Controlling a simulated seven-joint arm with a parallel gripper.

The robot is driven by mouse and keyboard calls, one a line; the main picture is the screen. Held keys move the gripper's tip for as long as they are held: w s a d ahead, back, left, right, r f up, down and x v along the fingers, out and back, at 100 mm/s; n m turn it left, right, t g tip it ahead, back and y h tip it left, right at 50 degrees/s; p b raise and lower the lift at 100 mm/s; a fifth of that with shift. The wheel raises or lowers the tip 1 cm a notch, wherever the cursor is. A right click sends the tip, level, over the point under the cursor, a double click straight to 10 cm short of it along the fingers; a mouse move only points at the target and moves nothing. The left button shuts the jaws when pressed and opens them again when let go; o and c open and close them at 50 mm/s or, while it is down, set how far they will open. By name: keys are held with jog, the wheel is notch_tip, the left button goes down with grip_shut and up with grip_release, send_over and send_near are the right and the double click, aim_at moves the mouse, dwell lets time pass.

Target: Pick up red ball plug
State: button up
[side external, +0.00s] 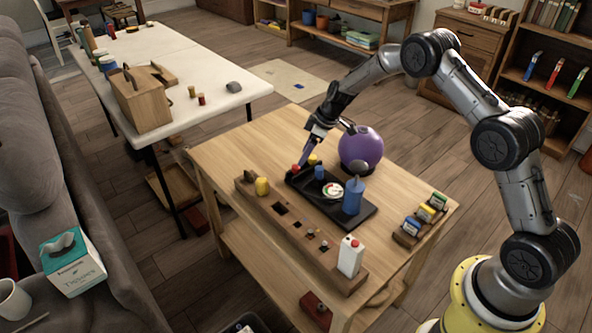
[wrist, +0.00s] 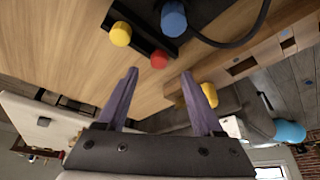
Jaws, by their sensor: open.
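The red ball plug (side external: 295,168) sits at the far-left end of a black tray (side external: 345,218) on the wooden table. In the wrist view the red ball plug (wrist: 159,59) appears just beyond the fingertips, centred between them. My gripper (side external: 304,162) is open, with purple fingers pointing down close to the red ball. In the wrist view my gripper (wrist: 159,73) has a clear gap between its fingers, with nothing held. Whether a finger touches the ball cannot be told. A yellow ball (wrist: 120,34) and a blue one (wrist: 174,18) are close by.
A purple ball (side external: 361,149) stands behind the tray. A blue cylinder (side external: 353,196) stands at the tray's near end. A long wooden block (side external: 297,235) with holes carries a yellow knob (side external: 262,187) and a white carton (side external: 350,258). A small rack (side external: 407,236) stands at right.

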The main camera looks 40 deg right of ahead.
aim_at(297, 166)
jog(key=shift+x, duration=2.9)
jog(key=shift+w, duration=0.1)
jog(key=shift+c, duration=0.2)
grip_shut()
